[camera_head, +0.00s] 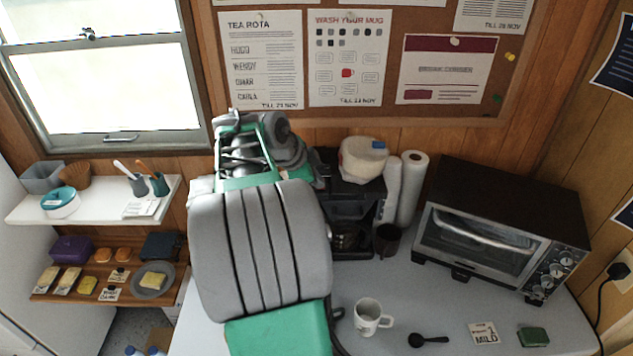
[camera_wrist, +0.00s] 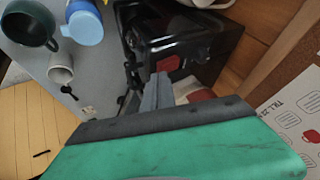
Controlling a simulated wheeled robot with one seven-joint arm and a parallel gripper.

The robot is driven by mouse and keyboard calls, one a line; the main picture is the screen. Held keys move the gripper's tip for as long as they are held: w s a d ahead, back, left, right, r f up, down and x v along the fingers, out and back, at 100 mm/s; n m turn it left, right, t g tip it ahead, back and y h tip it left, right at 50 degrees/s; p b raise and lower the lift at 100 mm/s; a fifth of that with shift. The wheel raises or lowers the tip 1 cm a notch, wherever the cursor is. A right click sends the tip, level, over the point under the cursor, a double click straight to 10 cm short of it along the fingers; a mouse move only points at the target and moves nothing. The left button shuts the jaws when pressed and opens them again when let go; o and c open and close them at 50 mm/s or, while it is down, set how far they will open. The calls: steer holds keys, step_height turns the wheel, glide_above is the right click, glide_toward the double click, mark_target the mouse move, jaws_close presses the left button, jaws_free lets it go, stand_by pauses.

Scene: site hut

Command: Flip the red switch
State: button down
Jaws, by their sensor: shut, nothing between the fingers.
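The red switch (camera_wrist: 169,64) shows in the wrist view as a small red patch on the side of the black coffee machine (camera_wrist: 205,42). My gripper (camera_wrist: 157,82) is shut and empty, its fingertips just below and beside the switch in the picture. I cannot tell whether they touch it. In the head view the coffee machine (camera_head: 350,190) stands against the back wall, partly behind my arm. The switch and my gripper are hidden there.
A white mug (camera_head: 367,318), a black spoon (camera_head: 428,340) and a green sponge (camera_head: 533,337) lie on the counter. A toaster oven (camera_head: 500,235) stands right. A dark mug (camera_head: 387,240) and paper rolls (camera_head: 411,187) stand beside the machine. Shelves (camera_head: 100,212) are at left.

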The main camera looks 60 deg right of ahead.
steer(key=shift+a, duration=0.1)
steer(key=s+a+b+v, duration=0.1)
steer(key=v, duration=1.1)
steer(key=shift+s+f+b, duration=0.2)
steer(key=shift+s+b, duration=0.1)
steer(key=shift+d, duration=0.1)
